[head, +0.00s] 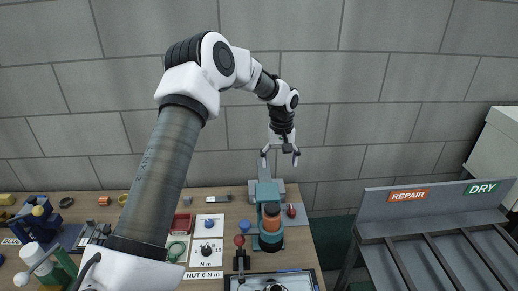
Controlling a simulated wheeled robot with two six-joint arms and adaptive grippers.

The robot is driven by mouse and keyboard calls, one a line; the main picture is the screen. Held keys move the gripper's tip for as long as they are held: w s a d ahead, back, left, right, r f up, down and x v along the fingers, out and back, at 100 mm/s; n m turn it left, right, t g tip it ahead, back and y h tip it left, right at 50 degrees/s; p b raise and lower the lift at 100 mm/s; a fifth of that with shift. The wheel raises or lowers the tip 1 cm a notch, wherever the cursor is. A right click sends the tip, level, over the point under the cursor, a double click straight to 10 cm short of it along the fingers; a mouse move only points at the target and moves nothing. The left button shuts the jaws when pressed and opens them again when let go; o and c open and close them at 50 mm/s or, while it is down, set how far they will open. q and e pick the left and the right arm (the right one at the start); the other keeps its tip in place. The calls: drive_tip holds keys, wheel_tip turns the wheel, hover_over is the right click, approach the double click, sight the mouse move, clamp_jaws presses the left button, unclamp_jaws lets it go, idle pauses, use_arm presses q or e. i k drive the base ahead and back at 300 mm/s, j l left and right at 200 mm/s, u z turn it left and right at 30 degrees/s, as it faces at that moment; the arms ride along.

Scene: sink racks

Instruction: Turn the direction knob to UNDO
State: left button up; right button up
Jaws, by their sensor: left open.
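My left gripper (280,157) is open and empty, pointing down above the back of the bench, over a teal upright device (267,192). The word UNDO is not legible anywhere. My right gripper is not in view.
A label (202,274) reads "NUT 6 N m". A rack (432,202) marked REPAIR and DRY stands right.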

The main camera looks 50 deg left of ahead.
sight(209, 223)
drive_tip(key=k, duration=1.15)
